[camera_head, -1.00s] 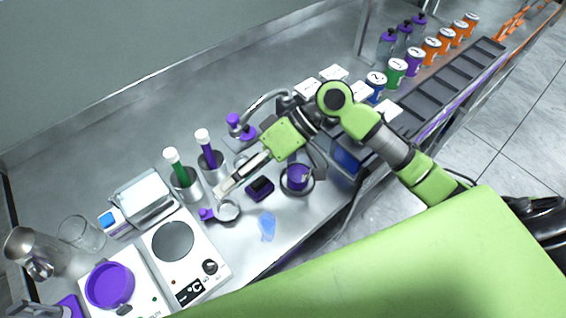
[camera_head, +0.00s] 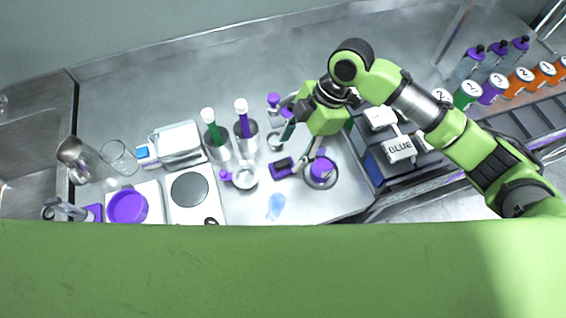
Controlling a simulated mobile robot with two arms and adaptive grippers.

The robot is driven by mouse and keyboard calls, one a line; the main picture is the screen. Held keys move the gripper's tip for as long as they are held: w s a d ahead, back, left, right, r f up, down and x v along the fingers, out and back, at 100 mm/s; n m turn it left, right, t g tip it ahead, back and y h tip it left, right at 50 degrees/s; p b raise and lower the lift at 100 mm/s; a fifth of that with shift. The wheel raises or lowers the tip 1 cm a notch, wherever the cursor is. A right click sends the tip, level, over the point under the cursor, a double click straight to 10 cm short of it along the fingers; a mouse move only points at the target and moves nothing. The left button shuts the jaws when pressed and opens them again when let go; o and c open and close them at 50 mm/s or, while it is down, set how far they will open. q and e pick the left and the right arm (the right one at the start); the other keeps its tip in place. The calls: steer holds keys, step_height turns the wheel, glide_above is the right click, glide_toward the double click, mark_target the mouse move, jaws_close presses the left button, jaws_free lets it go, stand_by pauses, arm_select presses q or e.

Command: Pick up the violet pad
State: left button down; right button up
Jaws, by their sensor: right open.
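A small dark block with violet on it (camera_head: 281,168), which looks like the violet pad, lies on the steel counter. A round violet piece (camera_head: 320,168) sits in a dark round dish just right of it; I cannot tell for sure which is the pad. My right gripper (camera_head: 297,156) is open and points down over the counter, close to both. One finger is behind the block and the other is between the block and the dish. Nothing shows between the fingers. My left gripper is not in view.
Left of the block are a small white dish (camera_head: 244,178), a violet brush (camera_head: 246,135) and a green brush (camera_head: 214,138) in metal cups. A blue smear or sheet (camera_head: 275,206) lies in front. A hotplate (camera_head: 189,189) and violet bowl (camera_head: 127,206) stand further left.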

mark_target(283, 163)
steer(key=shift+s+a+f, duration=0.1)
steer(key=shift+a+f, duration=0.1)
steer(key=shift+f, duration=0.35)
steer(key=x, duration=0.1)
steer(key=p+x, duration=0.1)
steer(key=x, duration=0.1)
steer(key=p+x, duration=0.1)
steer(key=shift+s+a, duration=0.25)
steer(key=shift+a, duration=0.1)
steer(key=shift+a+f, duration=0.1)
steer(key=shift+f, duration=0.25)
steer(key=c, duration=1.2)
